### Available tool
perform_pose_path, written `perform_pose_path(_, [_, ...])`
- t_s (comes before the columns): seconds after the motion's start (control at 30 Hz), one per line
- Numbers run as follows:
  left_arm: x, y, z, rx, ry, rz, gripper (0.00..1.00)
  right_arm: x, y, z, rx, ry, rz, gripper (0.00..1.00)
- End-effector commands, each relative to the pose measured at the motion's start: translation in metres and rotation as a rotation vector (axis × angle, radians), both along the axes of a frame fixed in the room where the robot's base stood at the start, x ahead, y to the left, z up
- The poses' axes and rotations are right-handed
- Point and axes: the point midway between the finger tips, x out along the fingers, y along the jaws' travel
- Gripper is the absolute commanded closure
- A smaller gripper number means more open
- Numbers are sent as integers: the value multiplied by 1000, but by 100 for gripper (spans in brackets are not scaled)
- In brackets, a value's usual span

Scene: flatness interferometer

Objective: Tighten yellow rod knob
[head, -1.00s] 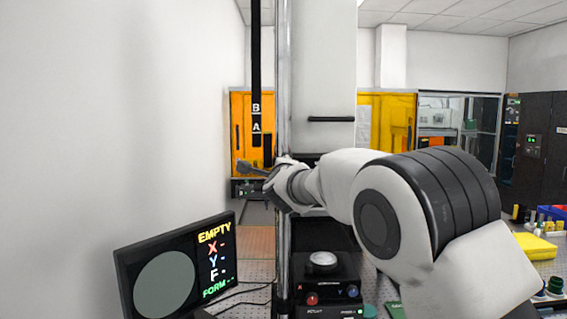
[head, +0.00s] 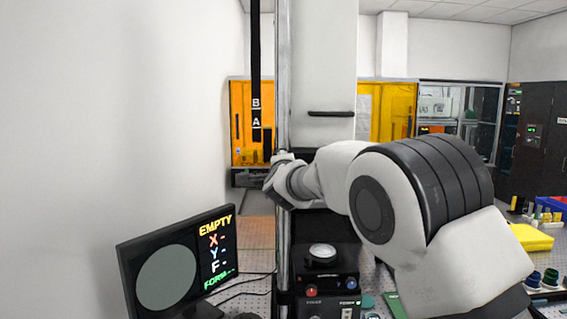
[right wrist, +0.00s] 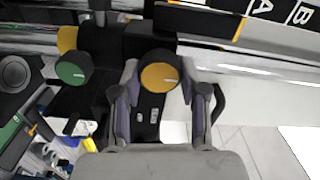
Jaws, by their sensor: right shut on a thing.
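The yellow rod knob (right wrist: 159,77) is a round disc with a white mark, on a black block on the rod. My right gripper (right wrist: 160,84) has one finger on each side of the knob and is shut on it. In the head view my right arm reaches across to the column, and its wrist (head: 285,183) is beside the rod; the knob is hidden there. A green knob (right wrist: 73,67) is to the left of the yellow one in the right wrist view. My left gripper is not in view.
A monitor (head: 180,262) showing "EMPTY" stands at the lower left. The interferometer base (head: 330,288) with a round stage and red and blue knobs sits below my arm. A black scale marked A and B (head: 256,115) hangs beside the column. A yellow box (head: 530,237) lies at the right.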

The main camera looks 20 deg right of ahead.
Motion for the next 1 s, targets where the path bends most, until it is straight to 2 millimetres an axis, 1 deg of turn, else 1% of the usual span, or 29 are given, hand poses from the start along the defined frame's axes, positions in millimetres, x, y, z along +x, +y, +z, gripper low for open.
perform_pose_path(0.1, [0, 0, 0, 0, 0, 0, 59, 0, -1, 3, 0, -6, -2, 92])
perform_pose_path(0.13, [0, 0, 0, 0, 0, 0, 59, 0, -1, 3, 1, -6, -2, 47])
perform_pose_path(0.17, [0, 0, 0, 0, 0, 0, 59, 0, -1, 3, 1, -6, -2, 36])
perform_pose_path(0.2, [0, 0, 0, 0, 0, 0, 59, 0, -1, 3, 1, -6, -2, 32])
perform_pose_path(0.47, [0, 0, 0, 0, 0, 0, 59, 0, 0, 2, 1, -4, 0, 32])
perform_pose_path(0.57, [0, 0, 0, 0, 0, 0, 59, -5, 2, 2, 0, -2, -1, 32])
perform_pose_path(0.67, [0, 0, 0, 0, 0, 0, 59, -19, 6, 2, 0, -1, 0, 32])
perform_pose_path(0.77, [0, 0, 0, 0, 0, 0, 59, -42, 12, 3, -3, -2, 1, 32])
perform_pose_path(0.9, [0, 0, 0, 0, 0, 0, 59, -78, 22, 2, -4, -2, 0, 32])
perform_pose_path(1.0, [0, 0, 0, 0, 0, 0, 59, -98, 28, 2, -2, -3, 0, 32])
